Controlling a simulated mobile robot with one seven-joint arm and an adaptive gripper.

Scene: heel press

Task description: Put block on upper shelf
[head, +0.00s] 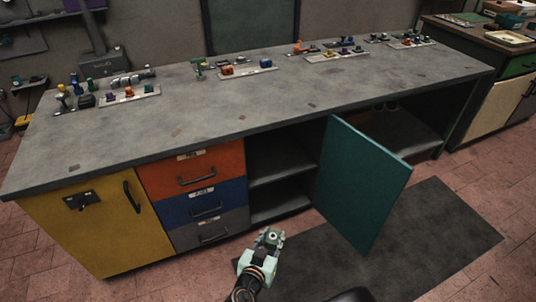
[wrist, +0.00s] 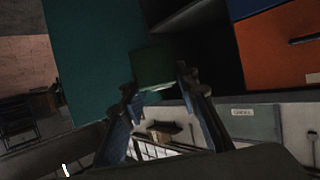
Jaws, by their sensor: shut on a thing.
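My gripper (head: 273,236) is in front of the open cabinet, low in the middle of the head view. In the wrist view my gripper (wrist: 157,82) is shut on a dark green block (wrist: 153,62) between its fingertips. The block is hard to make out in the head view. The cabinet's upper shelf (head: 282,170) is a dark board inside the opening, above the cabinet floor (head: 278,206). My gripper is outside the opening, apart from the shelf.
A teal door (head: 360,185) stands open to the right of the opening. Orange (head: 194,171), blue (head: 205,202) and grey drawers (head: 212,231) are shut on its left. The wrist view is upside down. A dark mat (head: 440,230) lies on the floor. Small parts stand on the worktop (head: 200,130).

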